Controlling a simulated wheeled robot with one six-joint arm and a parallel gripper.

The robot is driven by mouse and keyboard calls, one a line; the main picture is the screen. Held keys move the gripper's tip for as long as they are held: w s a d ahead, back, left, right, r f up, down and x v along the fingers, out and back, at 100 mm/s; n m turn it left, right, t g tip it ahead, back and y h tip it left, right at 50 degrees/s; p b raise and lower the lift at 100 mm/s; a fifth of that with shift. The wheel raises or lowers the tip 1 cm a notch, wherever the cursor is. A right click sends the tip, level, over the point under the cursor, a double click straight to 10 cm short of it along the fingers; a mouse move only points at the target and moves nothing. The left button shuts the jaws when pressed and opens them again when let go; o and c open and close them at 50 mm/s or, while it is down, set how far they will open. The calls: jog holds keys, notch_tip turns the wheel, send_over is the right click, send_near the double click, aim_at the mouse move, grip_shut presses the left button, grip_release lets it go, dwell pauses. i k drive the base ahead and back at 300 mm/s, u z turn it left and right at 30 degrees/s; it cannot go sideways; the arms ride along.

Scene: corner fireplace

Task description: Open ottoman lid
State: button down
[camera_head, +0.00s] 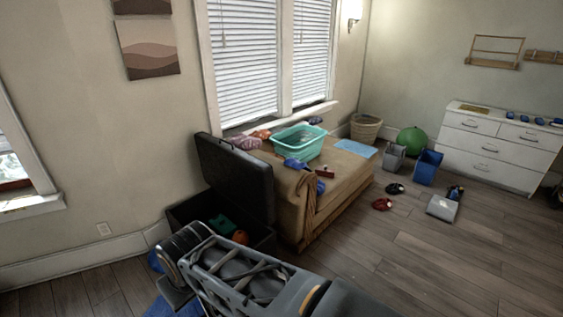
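The dark ottoman (186,214) stands on the floor against the left side of the bed. Its thick black lid (236,176) is open, standing steeply up with a slight tilt. A green item (222,223) and an orange round item (240,237) show inside the box. My grey arm crosses the bottom of the view and hides the front of the ottoman. I cannot make out my gripper's fingers, and nothing shows my gripper touching the lid.
The bed (345,178) holds a teal basket (300,143) and loose clothes. Blue cloth lies on the floor by my arm. Shoes (382,204), a grey scale-like item (442,207), bins (427,167) and a white dresser (490,150) stand right. The floor at lower right is mostly clear.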

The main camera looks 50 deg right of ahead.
aim_at(244, 178)
jog(key=k, duration=0.2)
jog(key=z, duration=2.65)
jog(key=i, duration=3.25)
jog(key=u, duration=2.15)
jog(key=i, duration=0.35)
jog(key=u, duration=1.8)
